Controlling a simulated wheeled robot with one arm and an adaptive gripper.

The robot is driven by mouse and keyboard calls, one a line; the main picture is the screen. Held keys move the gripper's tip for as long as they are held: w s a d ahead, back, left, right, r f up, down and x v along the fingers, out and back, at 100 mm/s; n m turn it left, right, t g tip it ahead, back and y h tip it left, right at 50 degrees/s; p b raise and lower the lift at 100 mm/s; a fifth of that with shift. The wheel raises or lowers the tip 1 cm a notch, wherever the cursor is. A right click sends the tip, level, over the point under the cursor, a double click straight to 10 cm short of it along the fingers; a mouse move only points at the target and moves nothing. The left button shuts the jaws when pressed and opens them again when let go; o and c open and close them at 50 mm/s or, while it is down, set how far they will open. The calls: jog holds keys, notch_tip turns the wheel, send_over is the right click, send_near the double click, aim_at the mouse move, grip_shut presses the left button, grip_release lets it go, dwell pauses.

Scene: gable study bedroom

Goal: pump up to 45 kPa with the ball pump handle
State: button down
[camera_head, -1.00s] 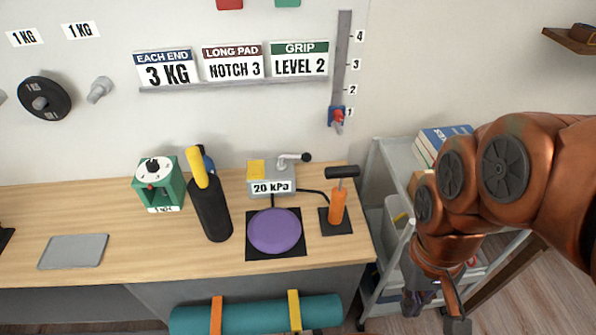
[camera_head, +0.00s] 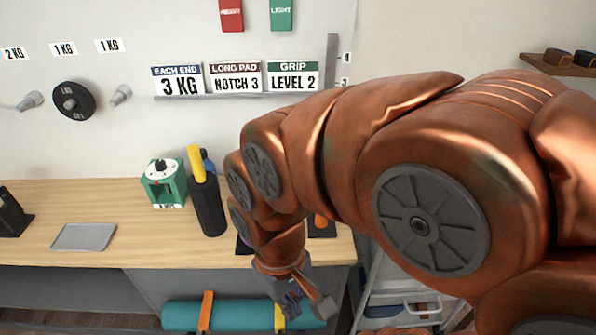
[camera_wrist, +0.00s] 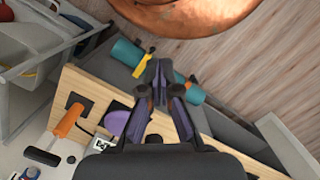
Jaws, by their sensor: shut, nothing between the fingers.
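The ball pump has an orange body and a black crossbar handle. In the head view my arm hides it except for a bit of orange body (camera_head: 321,222). In the wrist view its orange body (camera_wrist: 68,121) and black handle (camera_wrist: 42,156) show at the lower left. My gripper (camera_head: 306,308) points down in front of the desk's front edge, shut and empty, apart from the pump. Its fingers also show in the wrist view (camera_wrist: 160,75).
A black bottle-like cylinder with a yellow top (camera_head: 208,205), a green dial device (camera_head: 163,182) and a grey tray (camera_head: 84,237) stand on the desk (camera_head: 130,235). A teal roll (camera_head: 230,315) lies below the front edge. A grey shelf cart (camera_wrist: 35,70) stands beside the desk.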

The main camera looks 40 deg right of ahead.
jog(key=w+d+r+m+t+p, duration=0.1)
jog(key=w+d+r+m, duration=0.2)
jog(key=w+d+m, duration=0.5)
jog(key=w+d+r+m+p, duration=0.25)
jog(key=w+m, duration=0.35)
jog(key=w, duration=0.3)
jog(key=w+d+m, duration=0.3)
jog(key=d+m, duration=0.3)
jog(key=d, duration=0.5)
jog(key=w+d+m+t+p, duration=0.1)
jog(key=w+d+m, duration=0.2)
jog(key=d+m, duration=0.4)
jog(key=d, duration=0.4)
jog(key=shift+w+t+y, duration=0.3)
jog(key=shift+w+y, duration=0.05)
jog(key=shift+y, duration=0.05)
jog(key=shift+d+f, duration=0.1)
jog(key=shift+w+a+f+b, duration=0.15)
jog(key=shift+f+b, duration=0.05)
jog(key=shift+f, duration=1.55)
jog(key=shift+w+a+f+b, duration=0.1)
jog(key=shift+a+f+b, duration=0.1)
jog(key=shift+f, duration=1.5)
